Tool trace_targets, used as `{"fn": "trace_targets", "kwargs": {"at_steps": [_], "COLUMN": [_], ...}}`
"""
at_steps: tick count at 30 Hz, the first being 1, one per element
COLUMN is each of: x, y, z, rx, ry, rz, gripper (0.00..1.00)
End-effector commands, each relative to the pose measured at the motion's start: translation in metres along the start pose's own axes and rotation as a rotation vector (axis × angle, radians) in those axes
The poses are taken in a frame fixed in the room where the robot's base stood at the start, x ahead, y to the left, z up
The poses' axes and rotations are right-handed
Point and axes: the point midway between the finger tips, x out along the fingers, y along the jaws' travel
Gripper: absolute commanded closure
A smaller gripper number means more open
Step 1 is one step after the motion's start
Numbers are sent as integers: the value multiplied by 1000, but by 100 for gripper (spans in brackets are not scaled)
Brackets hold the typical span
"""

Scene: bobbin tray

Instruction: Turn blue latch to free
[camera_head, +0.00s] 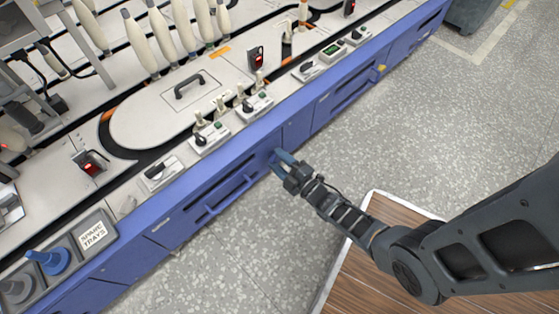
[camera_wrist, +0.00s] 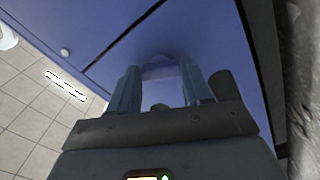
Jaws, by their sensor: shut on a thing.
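The blue latch (camera_wrist: 160,68) is on the blue front panel of the machine, between my two fingers in the wrist view. It is much the same blue as the panel, so its turn angle is hard to tell. My gripper (camera_head: 281,156) is at the panel in the head view, its fingers reaching the blue face. In the wrist view my gripper (camera_wrist: 158,88) has a finger on each side of the latch and is shut on it. In the head view the fingers hide most of the latch.
A blue drawer handle (camera_head: 229,194) is left of my gripper. A yellow latch (camera_head: 380,69) is farther right on the cabinet front. Control boxes (camera_head: 209,138) line the machine's top edge. The speckled floor (camera_head: 430,125) is clear.

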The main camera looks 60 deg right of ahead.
Motion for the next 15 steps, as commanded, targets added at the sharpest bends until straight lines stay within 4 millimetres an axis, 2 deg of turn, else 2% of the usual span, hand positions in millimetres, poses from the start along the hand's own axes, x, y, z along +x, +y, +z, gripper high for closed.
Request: {"fn": "trace_targets", "kwargs": {"at_steps": [6, 15], "x": [0, 0], "y": [0, -1], "z": [0, 0], "rx": [-189, -376], "ry": [0, 1], "rz": [-1, -2], "gripper": [82, 82]}}
